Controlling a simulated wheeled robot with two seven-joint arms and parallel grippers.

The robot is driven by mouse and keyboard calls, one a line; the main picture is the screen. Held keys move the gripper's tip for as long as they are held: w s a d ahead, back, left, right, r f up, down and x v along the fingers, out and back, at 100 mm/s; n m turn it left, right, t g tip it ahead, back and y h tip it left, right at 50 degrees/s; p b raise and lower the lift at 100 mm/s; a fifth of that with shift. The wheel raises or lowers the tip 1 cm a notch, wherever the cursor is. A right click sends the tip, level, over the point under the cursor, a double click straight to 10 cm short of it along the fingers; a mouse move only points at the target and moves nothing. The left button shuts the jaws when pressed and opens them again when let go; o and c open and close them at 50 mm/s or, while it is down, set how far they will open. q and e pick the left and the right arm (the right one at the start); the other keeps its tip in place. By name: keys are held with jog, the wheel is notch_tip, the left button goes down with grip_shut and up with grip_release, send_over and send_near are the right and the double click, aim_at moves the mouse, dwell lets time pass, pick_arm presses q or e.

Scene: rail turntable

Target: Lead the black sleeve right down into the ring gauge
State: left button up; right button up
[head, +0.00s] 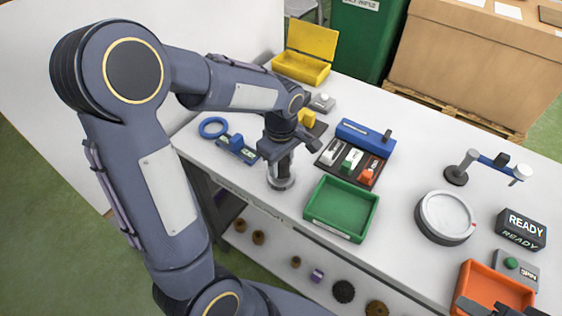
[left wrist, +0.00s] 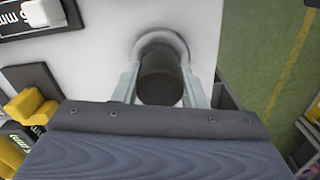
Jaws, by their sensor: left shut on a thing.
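My left gripper (head: 283,152) is shut on the black sleeve (head: 284,166), which it holds upright and pointing down. The silver ring gauge (head: 281,184) stands on the white bench near its front edge, directly below the sleeve. In the left wrist view the sleeve (left wrist: 160,78) sits between the two pale fingers (left wrist: 158,88), with the ring gauge (left wrist: 161,40) showing around its far side. The sleeve's lower end meets the ring's opening; I cannot tell how deep it is. Part of my right gripper (head: 500,308) shows at the bottom right edge.
A green tray (head: 341,209) stands right of the ring gauge. Behind it is a dark rack of coloured blocks (head: 350,161). A blue ring-handled gauge (head: 229,141) lies to the left. A round turntable (head: 446,216) and an orange tray (head: 494,287) are farther right.

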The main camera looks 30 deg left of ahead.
pick_arm(q)
jog(key=shift+f+b, duration=0.8)
jog(key=shift+f, duration=0.15)
dwell(1.8)
dwell(0.5)
jog(key=o, duration=1.2)
jog(key=shift+o, duration=0.2)
notch_tip(320, 180, up, 7)
jog(key=shift+r, duration=0.4)
jog(key=shift+s+r, duration=0.15)
jog(key=shift+s, duration=0.1)
jog(key=s+d+m+t+h, duration=0.2)
jog(key=s+m, duration=0.4)
jog(key=s, duration=0.2)
jog(key=s+d+r+m+t+h, duration=0.1)
jog(key=s+d+m+t, duration=0.1)
jog(key=s+m, duration=0.5)
jog(key=shift+s+t+h, duration=0.4)
jog(key=shift+s+t, duration=0.35)
jog(key=shift+t, duration=0.05)
